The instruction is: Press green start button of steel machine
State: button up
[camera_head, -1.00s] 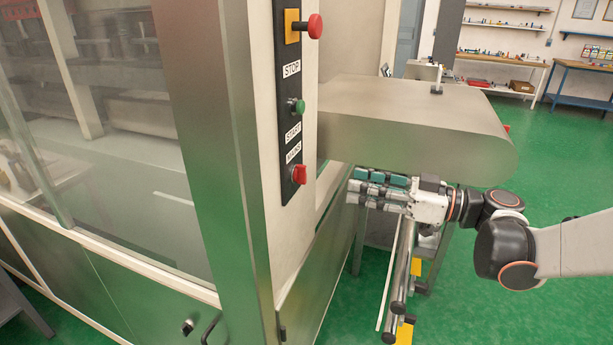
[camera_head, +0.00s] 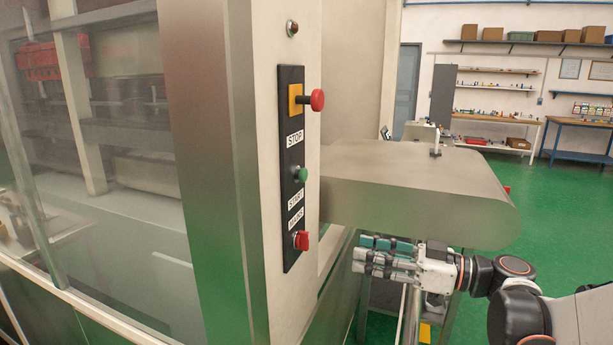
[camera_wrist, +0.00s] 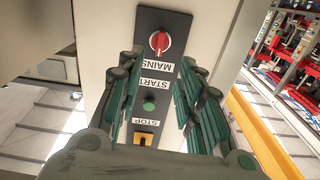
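The green start button (camera_head: 300,174) sits on a black control panel (camera_head: 291,215) on the steel machine (camera_head: 214,160), between the STOP and START labels. In the wrist view the green button (camera_wrist: 149,103) shows between my fingers, with the panel upside down. My gripper (camera_head: 362,254) is to the right of the panel and lower than the green button in the head view, apart from the panel. The wrist view shows my gripper (camera_wrist: 160,65) open, its green-padded fingers spread and empty.
The panel also bears a red stop button (camera_head: 317,100) on a yellow base and a red mains knob (camera_head: 301,240). A rounded metal housing (camera_head: 415,200) juts out just above my gripper. Workbenches (camera_head: 495,145) stand far back, with open green floor before them.

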grip_shut()
dwell(1.1)
